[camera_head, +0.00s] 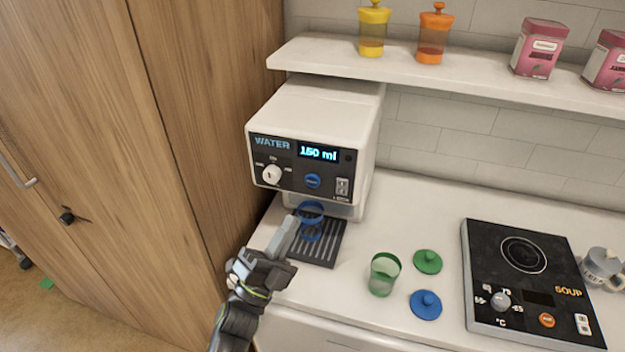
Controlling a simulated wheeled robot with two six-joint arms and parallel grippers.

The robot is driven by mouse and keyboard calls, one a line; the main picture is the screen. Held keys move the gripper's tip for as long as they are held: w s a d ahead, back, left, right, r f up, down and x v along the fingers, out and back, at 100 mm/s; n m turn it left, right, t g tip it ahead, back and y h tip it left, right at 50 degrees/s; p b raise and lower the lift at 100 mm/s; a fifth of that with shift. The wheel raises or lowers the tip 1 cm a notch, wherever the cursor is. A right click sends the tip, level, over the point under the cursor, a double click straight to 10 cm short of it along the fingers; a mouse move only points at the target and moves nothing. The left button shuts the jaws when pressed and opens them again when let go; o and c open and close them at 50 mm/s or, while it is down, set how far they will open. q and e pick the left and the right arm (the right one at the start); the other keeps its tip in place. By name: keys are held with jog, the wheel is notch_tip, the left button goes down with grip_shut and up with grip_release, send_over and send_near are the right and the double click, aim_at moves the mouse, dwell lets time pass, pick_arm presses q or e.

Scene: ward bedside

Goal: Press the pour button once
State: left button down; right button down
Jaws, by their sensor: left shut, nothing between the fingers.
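The white water dispenser (318,118) stands on the counter at the centre left, with a lit display (318,153) reading 150 ml. A round blue button (312,181) sits on its dark front panel below the display, beside a white knob (272,174). A clear cup with a blue rim (311,211) stands on the drip tray under the spout, partly hidden by my gripper. My left gripper (291,222) is shut and empty, in front of the cup and below the button, apart from the button. My right gripper is not in view.
A green cup (384,274), a green lid (428,261) and a blue lid (425,305) are on the counter to the right. A black soup cooker (530,285) is farther right. A shelf (440,82) with jars and pink boxes runs above. A wooden cabinet (150,140) stands left.

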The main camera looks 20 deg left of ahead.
aim_at(313, 180)
pick_arm(q)
jog(key=shift+w, duration=0.1)
jog(key=w+b, duration=0.3)
jog(key=w, duration=0.5)
jog(key=shift+w+d, duration=0.15)
jog(key=shift+w, duration=0.2)
jog(key=shift+b, duration=0.3)
dwell(1.5)
jog(key=shift+w, duration=0.45)
jog(key=shift+w+b, duration=0.35)
jog(key=shift+b, duration=0.1)
dwell(0.5)
jog(key=shift+s, duration=0.1)
jog(key=shift+s+p, duration=0.4)
jog(key=shift+s, duration=0.35)
